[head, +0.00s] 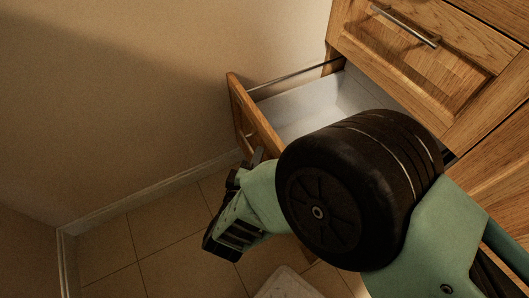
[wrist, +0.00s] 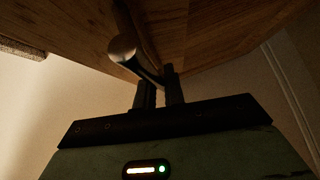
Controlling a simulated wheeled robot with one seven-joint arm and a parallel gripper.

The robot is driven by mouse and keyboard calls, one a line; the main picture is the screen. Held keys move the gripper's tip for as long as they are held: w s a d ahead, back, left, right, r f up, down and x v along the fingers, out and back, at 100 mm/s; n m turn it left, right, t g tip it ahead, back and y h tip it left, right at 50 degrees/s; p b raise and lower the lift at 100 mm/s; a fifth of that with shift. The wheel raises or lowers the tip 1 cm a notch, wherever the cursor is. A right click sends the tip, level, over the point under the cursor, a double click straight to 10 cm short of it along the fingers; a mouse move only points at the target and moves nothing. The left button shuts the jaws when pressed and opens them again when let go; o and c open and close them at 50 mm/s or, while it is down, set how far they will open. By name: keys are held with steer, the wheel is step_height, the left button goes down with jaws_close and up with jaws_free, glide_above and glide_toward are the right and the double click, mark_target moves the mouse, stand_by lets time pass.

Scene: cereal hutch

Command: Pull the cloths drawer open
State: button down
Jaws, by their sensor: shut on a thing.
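A wooden drawer (head: 255,112) below another drawer front stands pulled well out of the hutch. Its white inside (head: 315,108) shows, and the visible part looks empty. My arm hides its near part. My gripper (head: 257,156) is at the outer face of this drawer's front. In the wrist view my gripper (wrist: 158,84) has its two dark fingers shut on the metal bar handle (wrist: 124,49), under the wooden front (wrist: 70,28).
The drawer above (head: 420,65) is closed, with its own metal bar handle (head: 405,26). A beige wall (head: 130,90) with a white skirting runs along the left, close to the open drawer. A pale object (head: 285,284) is at the bottom edge.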

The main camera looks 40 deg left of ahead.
steer(key=c, duration=1.5)
jaws_free()
steer(key=p+v, duration=0.4)
steer(key=v, duration=0.8)
